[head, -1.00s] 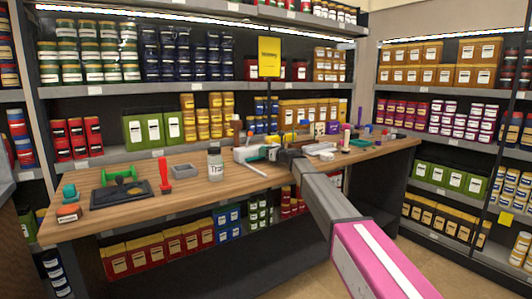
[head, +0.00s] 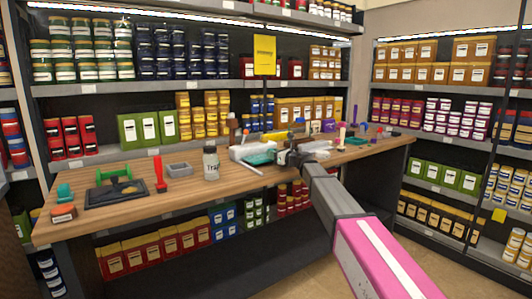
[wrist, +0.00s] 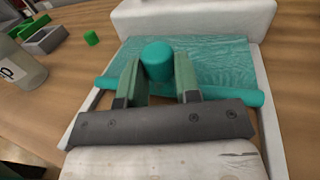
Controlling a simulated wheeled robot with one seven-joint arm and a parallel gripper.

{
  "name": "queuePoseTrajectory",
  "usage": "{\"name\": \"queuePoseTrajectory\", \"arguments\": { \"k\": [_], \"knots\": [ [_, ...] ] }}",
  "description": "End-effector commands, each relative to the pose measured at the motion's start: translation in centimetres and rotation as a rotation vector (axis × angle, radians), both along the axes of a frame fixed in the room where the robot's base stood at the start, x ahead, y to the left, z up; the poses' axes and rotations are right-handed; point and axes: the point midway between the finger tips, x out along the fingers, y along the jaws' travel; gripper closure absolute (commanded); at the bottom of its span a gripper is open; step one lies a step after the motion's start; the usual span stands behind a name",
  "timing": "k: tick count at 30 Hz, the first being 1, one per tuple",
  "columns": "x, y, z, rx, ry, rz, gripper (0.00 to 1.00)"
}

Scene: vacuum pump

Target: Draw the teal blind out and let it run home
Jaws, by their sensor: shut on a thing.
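In the wrist view the teal blind (wrist: 220,65) is a wrinkled sheet running out of a white housing (wrist: 200,15), over a pale tray-like base. A teal bar (wrist: 242,97) crosses its near edge, and a round teal knob (wrist: 157,58) stands at the middle. My gripper (wrist: 158,78) is shut on the knob, a green-grey finger on each side; the fingers hide the middle of the bar. In the head view the blind (head: 260,157) shows as a small teal patch beside the white housing (head: 242,150), with my gripper (head: 287,158) at its right.
A labelled jar (head: 211,164) stands left of the blind on the wooden bench (head: 150,205). Further left are a red upright tool (head: 160,175), a grey tray (head: 179,169) and a green-handled item on a dark base (head: 115,190). Many small items crowd the bench to the right.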

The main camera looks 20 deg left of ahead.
Motion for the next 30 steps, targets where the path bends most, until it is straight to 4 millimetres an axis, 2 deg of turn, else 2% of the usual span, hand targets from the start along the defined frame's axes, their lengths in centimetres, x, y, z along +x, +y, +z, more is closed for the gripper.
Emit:
{"name": "queuePoseTrajectory", "arguments": {
  "k": [1, 7, 12, 20, 21, 22, 30],
  "knots": [
    [-1.4, -1.3, 0.0, 0.000, 0.000, -0.001, 1.00],
    [-3.8, -4.2, 0.0, 0.000, 0.000, -0.001, 1.00],
    [-4.4, -5.0, 0.0, 0.000, 0.000, 0.000, 1.00],
    [-4.3, -5.0, 0.0, 0.000, 0.000, 0.001, 1.00],
    [-4.3, -5.0, 0.0, 0.000, 0.000, 0.001, 0.67],
    [-4.3, -5.0, 0.0, 0.000, 0.000, 0.001, 0.58],
    [-4.3, -5.0, 0.0, 0.000, 0.000, 0.000, 0.58]
  ]
}}
